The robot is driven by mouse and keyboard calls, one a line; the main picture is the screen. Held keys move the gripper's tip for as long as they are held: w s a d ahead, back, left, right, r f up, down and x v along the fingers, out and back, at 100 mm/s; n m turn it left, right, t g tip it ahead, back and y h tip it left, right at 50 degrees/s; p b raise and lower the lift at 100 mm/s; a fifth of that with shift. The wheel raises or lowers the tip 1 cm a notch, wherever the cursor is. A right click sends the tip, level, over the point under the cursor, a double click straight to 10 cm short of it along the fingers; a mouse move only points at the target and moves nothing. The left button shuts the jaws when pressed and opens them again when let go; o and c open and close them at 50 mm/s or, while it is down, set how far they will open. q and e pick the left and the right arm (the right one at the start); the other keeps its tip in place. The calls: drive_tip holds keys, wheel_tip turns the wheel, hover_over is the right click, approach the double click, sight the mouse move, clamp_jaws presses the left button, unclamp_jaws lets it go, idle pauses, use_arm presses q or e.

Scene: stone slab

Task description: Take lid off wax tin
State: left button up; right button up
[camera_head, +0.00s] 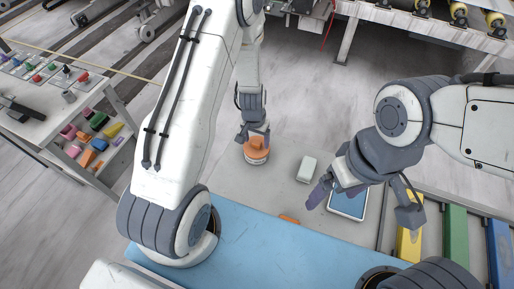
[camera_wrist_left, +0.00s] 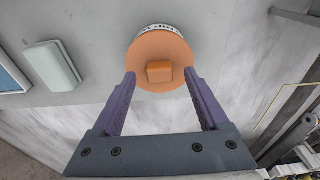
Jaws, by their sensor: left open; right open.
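The wax tin (camera_head: 256,157) stands on the grey stone slab; in the left wrist view its white printed side (camera_wrist_left: 155,30) shows behind the lid. Its orange lid (camera_wrist_left: 160,50) is on top and has a square orange knob (camera_wrist_left: 160,72). My left gripper (camera_wrist_left: 160,80) is open, with its purple fingers on either side of the lid near the knob; I cannot tell whether they touch it. In the head view my left gripper (camera_head: 254,138) is over the tin and hides part of the lid. My right gripper (camera_head: 333,190) is open and empty above the slab, right of the tin.
A pale block (camera_head: 307,168) lies on the slab (camera_head: 285,185) right of the tin. A blue-faced tray or panel (camera_head: 347,205) is beneath my right gripper. An orange item (camera_head: 289,219) lies at the edge of the blue surface (camera_head: 270,245). Yellow (camera_head: 408,240), green and blue bars stand at right.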

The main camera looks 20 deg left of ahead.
use_arm(q)
drive_tip(key=shift+f, duration=0.25)
clamp_jaws()
drive_tip(key=shift+r, duration=0.15)
